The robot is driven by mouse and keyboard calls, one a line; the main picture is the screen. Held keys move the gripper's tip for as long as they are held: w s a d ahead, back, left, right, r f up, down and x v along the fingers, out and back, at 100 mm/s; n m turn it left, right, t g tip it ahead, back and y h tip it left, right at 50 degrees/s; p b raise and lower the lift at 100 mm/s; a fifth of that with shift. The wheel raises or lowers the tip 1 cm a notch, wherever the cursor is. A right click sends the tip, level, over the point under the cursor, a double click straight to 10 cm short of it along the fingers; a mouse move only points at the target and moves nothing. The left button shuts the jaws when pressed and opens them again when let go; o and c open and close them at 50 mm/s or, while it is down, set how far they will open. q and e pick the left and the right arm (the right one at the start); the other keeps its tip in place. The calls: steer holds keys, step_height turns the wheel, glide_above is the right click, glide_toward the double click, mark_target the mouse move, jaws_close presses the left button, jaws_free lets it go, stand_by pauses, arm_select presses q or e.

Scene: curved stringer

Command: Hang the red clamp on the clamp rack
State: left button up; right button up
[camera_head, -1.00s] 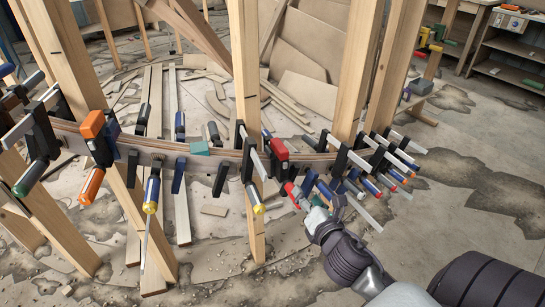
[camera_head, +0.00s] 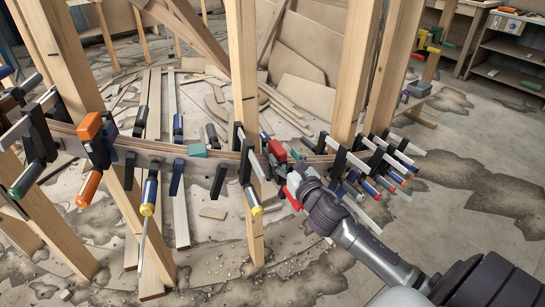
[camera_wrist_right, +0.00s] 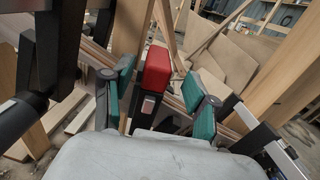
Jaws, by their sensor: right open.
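The red clamp (camera_head: 277,151) sits on the curved wooden stringer (camera_head: 225,157), right of the middle post. Its red handle (camera_head: 292,195) hangs below. My right gripper (camera_head: 284,168) is open around the clamp. In the right wrist view the red clamp head (camera_wrist_right: 157,68) lies between the two teal finger pads of the right gripper (camera_wrist_right: 158,80), with gaps visible on both sides. Several yellow, green and red clamps (camera_head: 428,45) hang at the back right; I cannot tell clearly what holds them. My left gripper is out of view.
Other clamps crowd the stringer, with an orange one (camera_head: 90,127) at left and several blue-handled ones (camera_head: 368,187) close right of my gripper. Wooden posts (camera_head: 244,90) rise from the floor. The concrete floor at right (camera_head: 460,220) is mostly clear.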

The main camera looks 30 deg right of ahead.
mark_target(276, 148)
steer(key=w, duration=0.5)
steer(key=shift+d+b, duration=0.15)
steer(key=shift+b, duration=0.2)
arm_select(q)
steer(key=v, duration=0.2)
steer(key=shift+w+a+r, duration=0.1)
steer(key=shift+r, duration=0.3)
arm_select(e)
steer(key=shift+s, duration=0.1)
jaws_close()
steer(key=shift+r, duration=0.15)
